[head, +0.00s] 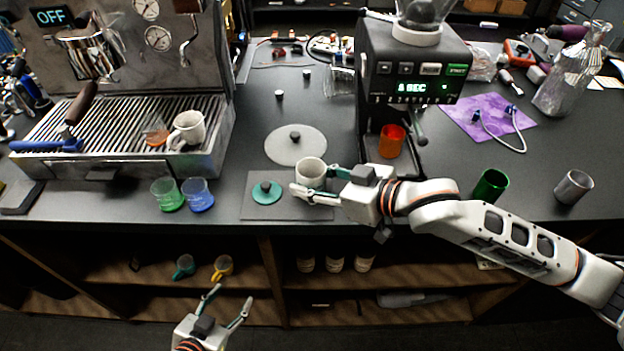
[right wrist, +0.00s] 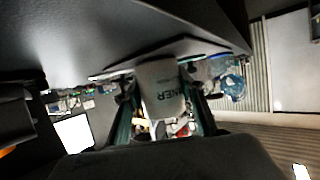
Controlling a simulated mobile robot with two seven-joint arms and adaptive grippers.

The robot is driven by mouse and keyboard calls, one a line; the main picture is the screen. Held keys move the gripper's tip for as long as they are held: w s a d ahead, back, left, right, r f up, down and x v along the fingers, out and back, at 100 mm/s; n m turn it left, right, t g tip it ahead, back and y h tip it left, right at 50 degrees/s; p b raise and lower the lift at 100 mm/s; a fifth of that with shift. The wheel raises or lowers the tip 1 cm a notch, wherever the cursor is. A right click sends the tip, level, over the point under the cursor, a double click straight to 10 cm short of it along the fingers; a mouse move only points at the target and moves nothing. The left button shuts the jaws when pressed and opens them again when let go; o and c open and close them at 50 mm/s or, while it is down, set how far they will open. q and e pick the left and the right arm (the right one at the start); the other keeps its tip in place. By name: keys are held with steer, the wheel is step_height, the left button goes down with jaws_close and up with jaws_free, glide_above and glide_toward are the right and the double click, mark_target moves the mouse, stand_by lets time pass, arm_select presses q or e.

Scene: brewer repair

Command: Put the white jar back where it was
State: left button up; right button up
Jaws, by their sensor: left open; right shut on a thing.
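The white jar (head: 311,170) is upright and open-topped at the right part of a dark grey mat (head: 285,212) near the counter's front edge. My right gripper (head: 313,187) reaches in from the right and is shut on it. In the right wrist view the jar (right wrist: 162,88) sits between the fingers and shows dark lettering; I cannot tell whether its base touches the mat. A teal lid with a dark knob (head: 266,192) lies on the mat left of the jar. My left gripper (head: 230,300) is open and empty, low in front of the shelves.
A pale round lid (head: 296,146) lies behind the mat. The grinder (head: 412,65) with an orange cup (head: 391,141) stands behind right. Green (head: 167,194) and blue (head: 198,194) cups stand left. Several whitish jars (head: 335,262) sit on the shelf under the counter.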

steer(key=shift+f, duration=0.1)
steer(key=o, duration=1.2)
steer(key=shift+o, duration=0.2)
steer(key=v, duration=1.2)
steer(key=shift+s+d, duration=0.1)
